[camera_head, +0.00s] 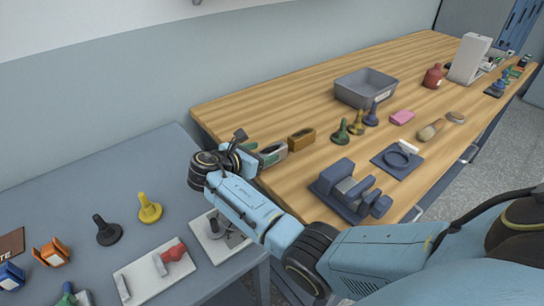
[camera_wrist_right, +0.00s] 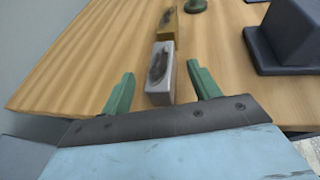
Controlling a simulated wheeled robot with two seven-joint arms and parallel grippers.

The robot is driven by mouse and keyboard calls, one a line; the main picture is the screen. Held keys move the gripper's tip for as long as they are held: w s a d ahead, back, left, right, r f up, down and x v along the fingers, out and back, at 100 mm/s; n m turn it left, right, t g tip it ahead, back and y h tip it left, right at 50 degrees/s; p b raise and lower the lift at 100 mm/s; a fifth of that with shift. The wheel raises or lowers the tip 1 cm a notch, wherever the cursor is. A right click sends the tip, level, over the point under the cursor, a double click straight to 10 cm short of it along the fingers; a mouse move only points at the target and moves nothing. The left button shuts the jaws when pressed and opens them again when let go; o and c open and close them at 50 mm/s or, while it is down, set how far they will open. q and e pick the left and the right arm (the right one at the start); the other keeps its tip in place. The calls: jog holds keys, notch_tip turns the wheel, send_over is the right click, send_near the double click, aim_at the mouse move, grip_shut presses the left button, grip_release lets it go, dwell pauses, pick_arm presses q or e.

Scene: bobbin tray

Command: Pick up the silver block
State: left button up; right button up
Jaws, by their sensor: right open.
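The silver block (camera_head: 275,149) lies near the left front edge of the wooden table, partly hidden by my right gripper. In the right wrist view the silver block (camera_wrist_right: 160,85) is a grey, box-like piece with a dark recess on top. My right gripper (camera_wrist_right: 160,72) has its two green fingers apart, one on each side of the near end of the block, with a gap on both sides. In the head view my right gripper (camera_head: 260,155) is at the block's left end. My left gripper is not in view.
A gold-brown block (camera_head: 302,138) sits just behind the silver one; it also shows in the wrist view (camera_wrist_right: 167,24). Green, yellow and blue bobbin-like pieces (camera_head: 356,124), a grey tray (camera_head: 365,88) and a dark blue holder (camera_head: 345,190) stand on the table. A grey table (camera_head: 75,178) adjoins at left.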

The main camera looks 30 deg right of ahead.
aim_at(271, 149)
jog(key=x, duration=0.3)
jog(key=shift+f, duration=0.1)
grip_shut()
